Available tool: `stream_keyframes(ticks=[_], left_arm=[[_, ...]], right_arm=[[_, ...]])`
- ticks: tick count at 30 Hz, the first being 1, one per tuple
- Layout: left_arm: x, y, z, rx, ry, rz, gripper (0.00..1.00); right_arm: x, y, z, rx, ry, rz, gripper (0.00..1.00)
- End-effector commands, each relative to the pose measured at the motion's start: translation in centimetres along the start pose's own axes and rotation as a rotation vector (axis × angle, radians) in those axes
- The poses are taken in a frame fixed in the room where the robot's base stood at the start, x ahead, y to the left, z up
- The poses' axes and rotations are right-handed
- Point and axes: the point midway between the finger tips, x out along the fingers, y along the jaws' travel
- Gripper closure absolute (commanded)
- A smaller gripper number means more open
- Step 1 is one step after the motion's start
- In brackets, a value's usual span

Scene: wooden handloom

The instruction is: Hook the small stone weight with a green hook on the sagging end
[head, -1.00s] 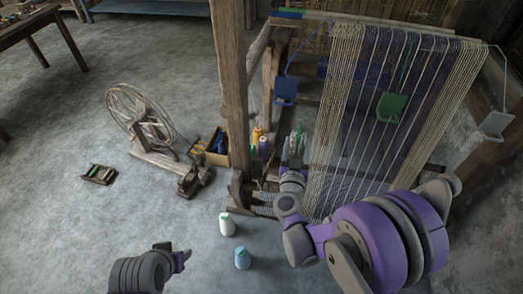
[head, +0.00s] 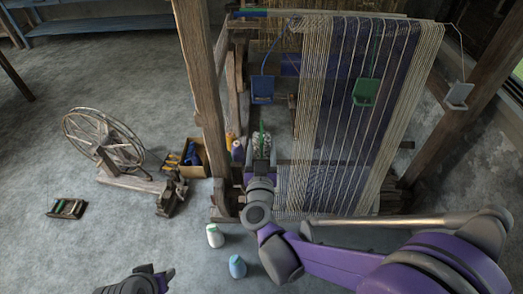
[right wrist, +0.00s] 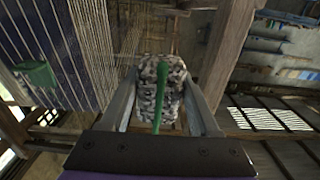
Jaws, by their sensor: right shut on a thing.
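The speckled grey stone weight (right wrist: 165,78) with its green hook (right wrist: 160,95) is between the fingers of my right gripper (right wrist: 164,100), which is shut on it. In the head view the stone weight (head: 261,143) is held upright at the left edge of the threads, below the hanging blue weight (head: 262,88), with its green hook on top. My right gripper (head: 260,165) is just under it there. The hook appears free of any thread. I cannot make out the sagging end clearly. My left gripper (head: 160,277) is low in the head view, partly cut off; its jaws are unclear.
The wooden loom (head: 203,80) carries the striped threads (head: 340,120). A green weight (head: 366,91) and a grey weight (head: 457,96) hang on its right. Left are a spinning wheel (head: 103,140) and a box (head: 190,160). Two bottle-like spools (head: 214,236) (head: 237,266) stand on the floor.

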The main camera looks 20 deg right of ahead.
Motion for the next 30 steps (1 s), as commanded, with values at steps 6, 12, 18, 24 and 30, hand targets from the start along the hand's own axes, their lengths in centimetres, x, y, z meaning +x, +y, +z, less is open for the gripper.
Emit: stream_keyframes(ticks=[6, 12, 18, 24, 30], left_arm=[[-0.3, 0.0, -0.3, 0.0, 0.002, 0.0, 0.48], [-0.6, 0.0, -0.5, 0.0, 0.004, 0.0, 0.48], [-0.9, 0.0, -0.8, 0.0, 0.006, 0.0, 0.48], [-1.2, 0.0, -1.1, 0.0, 0.008, 0.0, 0.48], [-1.6, 0.0, -1.5, 0.0, 0.011, 0.0, 0.48]], right_arm=[[1.6, 0.1, -0.1, 0.0, 0.001, 0.001, 1.0], [3.0, 0.0, -0.1, 0.0, 0.0, 0.001, 1.0], [4.4, 0.0, -0.1, 0.0, 0.0, 0.001, 1.0], [5.9, 0.1, -0.1, 0.0, 0.0, 0.001, 1.0], [7.3, 0.0, -0.1, 0.0, 0.001, 0.001, 1.0]])
